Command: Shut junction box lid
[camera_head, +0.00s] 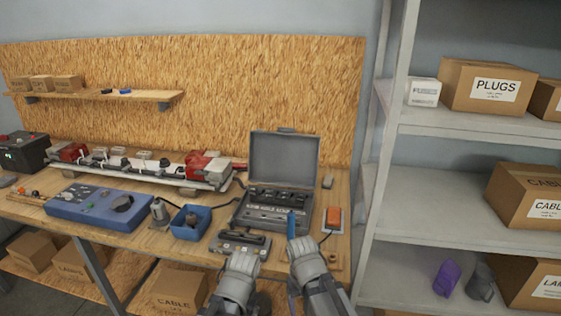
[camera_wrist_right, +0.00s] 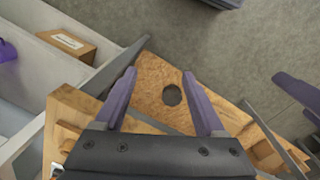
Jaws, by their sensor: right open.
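The grey junction box (camera_head: 272,212) stands on the workbench with its lid (camera_head: 284,158) open, standing up at the back edge. Dark fittings show inside the box. My right gripper (camera_head: 304,248) is low in front of the box's right side; in the right wrist view its two purple fingers (camera_wrist_right: 158,78) are spread with nothing between them. Purple finger parts at the right edge of the wrist view (camera_wrist_right: 298,92) are cut off.
A blue bin (camera_head: 190,222) and a blue case (camera_head: 92,206) lie left of the box. An orange-topped device (camera_head: 333,219) stands to its right. A slim blue thing (camera_head: 291,222) shows at its front right. A shelf unit (camera_head: 440,215) with cartons stands at the right.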

